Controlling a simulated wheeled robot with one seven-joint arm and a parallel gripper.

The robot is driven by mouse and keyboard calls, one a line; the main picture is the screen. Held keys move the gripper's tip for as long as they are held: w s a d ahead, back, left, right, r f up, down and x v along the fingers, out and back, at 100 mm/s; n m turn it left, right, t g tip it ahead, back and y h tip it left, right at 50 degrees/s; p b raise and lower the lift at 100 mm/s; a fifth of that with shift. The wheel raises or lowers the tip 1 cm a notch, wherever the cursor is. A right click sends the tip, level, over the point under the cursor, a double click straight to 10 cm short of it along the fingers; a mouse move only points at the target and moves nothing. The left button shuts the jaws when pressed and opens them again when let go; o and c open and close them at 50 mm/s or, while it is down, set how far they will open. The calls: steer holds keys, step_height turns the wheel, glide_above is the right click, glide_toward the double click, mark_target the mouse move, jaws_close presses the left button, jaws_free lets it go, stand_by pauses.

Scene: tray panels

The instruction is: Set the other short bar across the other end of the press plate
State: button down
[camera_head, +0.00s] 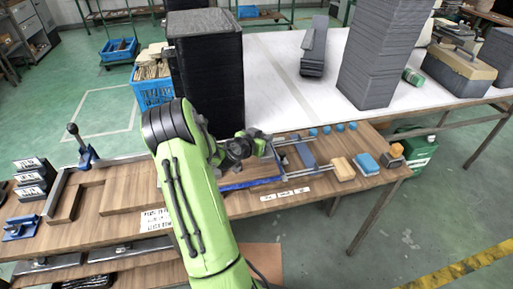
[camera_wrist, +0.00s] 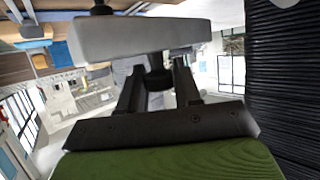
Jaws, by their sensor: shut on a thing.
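My gripper (camera_head: 258,142) is over the wooden bench, right of the tall black stack. In the wrist view my gripper (camera_wrist: 158,62) has its dark fingers shut on a pale grey short bar (camera_wrist: 140,38), which lies crosswise beyond the fingertips. In the head view the held bar is mostly hidden or too small to tell. Below the gripper is a blue-edged flat piece (camera_head: 250,184), partly covered by my arm. I cannot tell which piece is the press plate.
The black stack (camera_head: 207,75) stands close behind and left of my gripper. Small blue knobs (camera_head: 326,130), a tan block (camera_head: 342,168) and a blue block (camera_head: 367,163) sit to the right. The white table (camera_head: 270,65) has free room.

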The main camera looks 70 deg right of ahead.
step_height(320, 180, down, 4)
steer(key=shift+r+b, duration=0.25)
steer(key=shift+b, duration=0.1)
steer(key=c, duration=0.8)
jaws_free()
